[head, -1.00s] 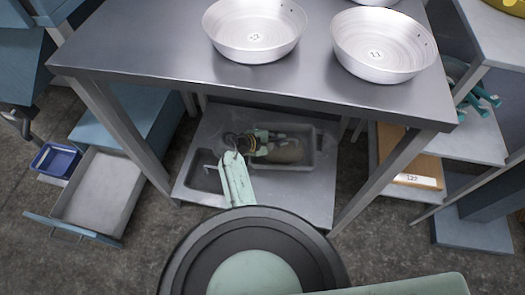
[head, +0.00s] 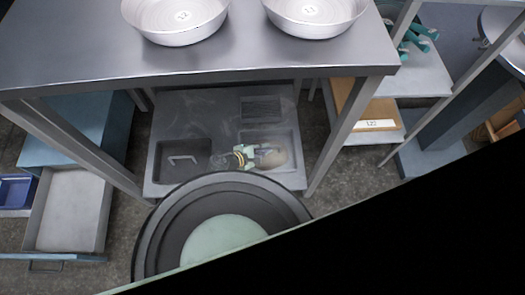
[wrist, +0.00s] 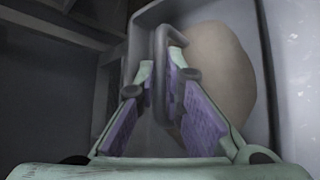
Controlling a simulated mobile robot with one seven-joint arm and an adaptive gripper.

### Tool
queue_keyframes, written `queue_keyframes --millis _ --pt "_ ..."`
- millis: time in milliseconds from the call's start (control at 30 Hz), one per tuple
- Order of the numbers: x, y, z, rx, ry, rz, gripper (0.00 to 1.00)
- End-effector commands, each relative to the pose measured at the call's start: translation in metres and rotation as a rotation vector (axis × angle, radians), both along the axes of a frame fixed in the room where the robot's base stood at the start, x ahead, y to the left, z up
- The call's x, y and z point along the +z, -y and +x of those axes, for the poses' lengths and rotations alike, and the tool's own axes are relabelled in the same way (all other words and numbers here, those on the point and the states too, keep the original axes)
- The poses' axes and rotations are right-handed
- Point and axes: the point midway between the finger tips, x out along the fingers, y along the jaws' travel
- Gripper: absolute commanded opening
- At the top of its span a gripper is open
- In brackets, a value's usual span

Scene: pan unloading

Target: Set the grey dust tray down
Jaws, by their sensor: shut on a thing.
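The grey dust tray (head: 291,143) is at the right front of the low grey shelf under the metal table. A rounded beige-brown mound (head: 274,159) lies in it. I cannot tell whether the tray's underside touches the shelf.
The low shelf (head: 205,115) has a recess with a light handle (head: 183,158) at left and a dark slotted patch (head: 262,108) behind the tray. Table legs (head: 335,140) stand at both sides. Two metal pans (head: 180,18) sit above. An open drawer (head: 70,210) is at left.

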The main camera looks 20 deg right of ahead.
Motion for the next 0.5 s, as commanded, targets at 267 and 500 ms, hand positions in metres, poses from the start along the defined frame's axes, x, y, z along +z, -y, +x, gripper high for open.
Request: queue_keyframes --millis 267,500 --pt "-0.028 0.000 0.001 0.001 0.001 -0.003 0.00" --pt "-0.028 0.000 0.001 0.001 0.002 -0.003 0.00"
